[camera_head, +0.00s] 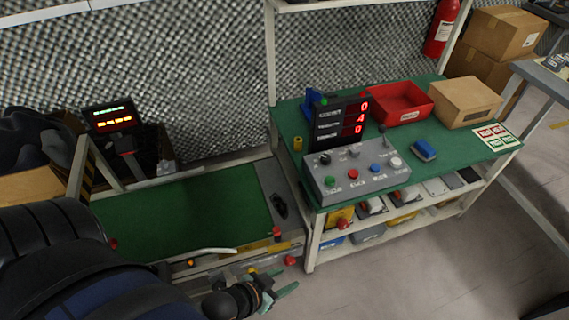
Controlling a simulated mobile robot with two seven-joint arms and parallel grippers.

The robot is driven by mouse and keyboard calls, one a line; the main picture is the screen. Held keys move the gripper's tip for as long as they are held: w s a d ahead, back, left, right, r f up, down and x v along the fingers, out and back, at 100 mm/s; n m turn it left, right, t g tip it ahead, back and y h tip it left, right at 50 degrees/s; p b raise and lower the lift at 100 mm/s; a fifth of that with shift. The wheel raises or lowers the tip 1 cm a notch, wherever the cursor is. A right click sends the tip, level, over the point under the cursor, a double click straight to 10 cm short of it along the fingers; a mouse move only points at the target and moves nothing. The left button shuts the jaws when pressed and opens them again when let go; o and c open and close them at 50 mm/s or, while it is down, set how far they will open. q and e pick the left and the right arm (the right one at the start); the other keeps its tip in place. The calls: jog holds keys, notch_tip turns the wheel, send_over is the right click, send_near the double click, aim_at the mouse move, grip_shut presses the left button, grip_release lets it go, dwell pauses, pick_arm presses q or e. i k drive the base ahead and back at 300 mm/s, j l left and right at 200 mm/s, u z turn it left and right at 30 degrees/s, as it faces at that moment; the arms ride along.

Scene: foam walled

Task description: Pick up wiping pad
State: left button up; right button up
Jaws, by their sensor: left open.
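The wiping pad appears to be the small blue block with a dark underside (424,150). It lies flat on the green top of the workbench, right of the grey control box. My left gripper (277,290) is at the bottom centre, low in front of the conveyor end and the bench. It is open, with nothing seen between its fingers, and well apart from the pad. My right gripper is not in view.
The grey control box (356,176) with coloured buttons stands at the bench's front edge, below a red-digit display (339,124). A red bin (401,104) and a cardboard box (465,102) stand behind the pad. A green conveyor (180,217) lies left. Open floor lies at front right.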

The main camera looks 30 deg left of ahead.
aim_at(421, 148)
jog(key=i+l+u, duration=0.1)
jog(key=u, duration=0.4)
jog(key=i+l+u, duration=0.1)
jog(key=u, duration=0.35)
jog(key=i+l+u, duration=0.1)
jog(key=u, duration=0.4)
jog(key=l+u, duration=0.25)
jog(key=l, duration=0.2)
jog(key=i+l+u, duration=0.1)
jog(key=l+u, duration=0.15)
jog(key=l, duration=0.25)
jog(key=l+u, duration=0.25)
jog(key=l, duration=2.35)
jog(key=k+u, duration=0.05)
